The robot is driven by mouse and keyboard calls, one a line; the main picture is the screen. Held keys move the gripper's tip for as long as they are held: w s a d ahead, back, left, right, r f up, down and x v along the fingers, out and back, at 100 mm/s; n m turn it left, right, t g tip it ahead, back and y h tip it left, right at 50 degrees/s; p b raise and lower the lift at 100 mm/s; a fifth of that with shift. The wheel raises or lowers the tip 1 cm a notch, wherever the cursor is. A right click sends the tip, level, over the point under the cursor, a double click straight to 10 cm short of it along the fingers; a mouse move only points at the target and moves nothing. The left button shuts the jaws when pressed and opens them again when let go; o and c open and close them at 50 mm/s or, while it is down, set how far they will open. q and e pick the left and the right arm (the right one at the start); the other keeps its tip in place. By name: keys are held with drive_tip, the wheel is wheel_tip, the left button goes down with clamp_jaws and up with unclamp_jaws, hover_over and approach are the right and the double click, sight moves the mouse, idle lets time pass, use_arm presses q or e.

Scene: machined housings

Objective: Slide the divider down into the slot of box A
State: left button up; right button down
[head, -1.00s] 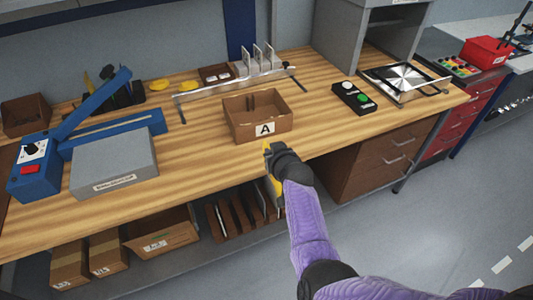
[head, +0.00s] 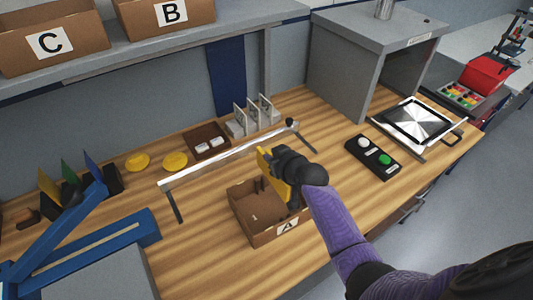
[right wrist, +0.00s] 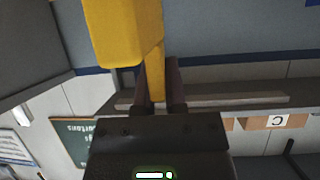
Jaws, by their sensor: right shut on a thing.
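Box A (head: 249,231) is an open brown carton on the wooden bench, with its letter label on the front. Narrow slot ribs show at its back inner wall. My right gripper (head: 283,168) is above the box's right part, shut on a yellow piece, which I take as the divider (head: 265,163). In the right wrist view the yellow divider (right wrist: 124,35) stands between the two dark fingers of the gripper (right wrist: 160,80). The arm and hand hide part of the divider and the box's right side; I cannot tell whether the divider's lower edge touches the box. My left gripper is not in view.
A metal rail (head: 230,155) runs behind the box. A black button panel (head: 373,156) lies to the right, before a grey cabinet (head: 365,60). A blue lever tool (head: 100,245) is at left.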

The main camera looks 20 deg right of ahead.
sight(272, 183)
drive_tip(key=shift+s+r, duration=0.1)
drive_tip(key=shift+s, duration=0.2)
wheel_tip(272, 183, down, 5)
drive_tip(key=b, duration=0.4)
drive_tip(key=shift+w, duration=0.1)
drive_tip(key=shift+f+b, duration=0.5)
drive_tip(key=shift+b, duration=0.05)
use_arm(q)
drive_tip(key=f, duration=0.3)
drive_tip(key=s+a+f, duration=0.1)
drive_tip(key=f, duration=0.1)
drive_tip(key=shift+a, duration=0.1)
use_arm(e)
drive_tip(key=shift+r, duration=0.1)
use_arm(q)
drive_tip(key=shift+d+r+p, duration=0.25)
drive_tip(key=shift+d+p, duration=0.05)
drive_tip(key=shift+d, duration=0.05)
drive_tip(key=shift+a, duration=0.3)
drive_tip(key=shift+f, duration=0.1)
